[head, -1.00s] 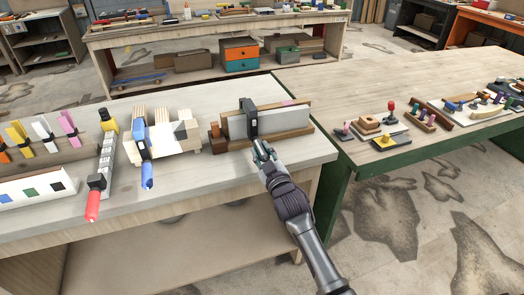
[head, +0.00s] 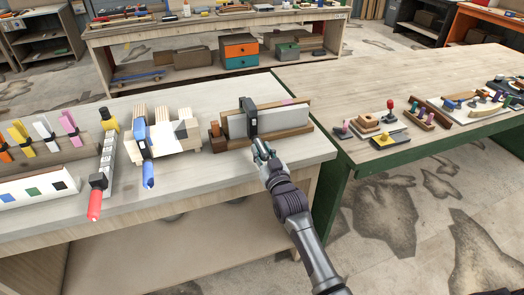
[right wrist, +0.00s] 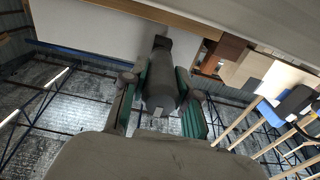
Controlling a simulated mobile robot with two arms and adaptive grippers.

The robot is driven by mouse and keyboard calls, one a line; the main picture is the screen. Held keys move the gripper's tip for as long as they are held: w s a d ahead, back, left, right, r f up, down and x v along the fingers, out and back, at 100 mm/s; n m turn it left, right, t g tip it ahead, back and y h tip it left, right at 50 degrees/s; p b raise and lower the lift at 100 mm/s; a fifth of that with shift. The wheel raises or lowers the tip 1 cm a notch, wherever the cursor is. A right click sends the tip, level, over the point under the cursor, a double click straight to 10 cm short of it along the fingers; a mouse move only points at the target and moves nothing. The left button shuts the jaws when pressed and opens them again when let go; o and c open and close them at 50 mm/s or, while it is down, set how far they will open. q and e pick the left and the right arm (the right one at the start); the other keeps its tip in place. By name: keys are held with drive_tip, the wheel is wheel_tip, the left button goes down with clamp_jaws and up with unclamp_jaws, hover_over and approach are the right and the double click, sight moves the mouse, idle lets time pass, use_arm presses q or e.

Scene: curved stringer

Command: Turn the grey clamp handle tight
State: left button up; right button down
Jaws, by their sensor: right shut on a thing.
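A dark clamp (head: 249,116) sits over a pale board (head: 284,122) that stands in a wooden holder near the bench's front right. In the right wrist view the clamp's grey handle (right wrist: 161,84) points toward the camera. My right gripper (head: 261,150) is at the clamp's near end. Its two green-padded fingers are shut on the grey handle, one on each side, as the right wrist view (right wrist: 160,100) shows. In the head view the gripper mostly hides the handle. My left gripper is not in view.
Left of the holder are a clamp with a blue handle (head: 148,172) and a bar clamp with a red handle (head: 95,204). Coloured spring clamps (head: 44,132) stand at far left. A second table (head: 350,90) with small parts is at right.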

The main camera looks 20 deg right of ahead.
drive_tip(key=c, duration=0.9)
unclamp_jaws()
drive_tip(key=shift+o, duration=0.2)
drive_tip(key=s, duration=1.2)
drive_tip(key=shift+d+f, duration=0.2)
drive_tip(key=shift+d, duration=0.05)
drive_tip(key=shift+s+p, duration=0.45)
drive_tip(key=shift+s, duration=0.6)
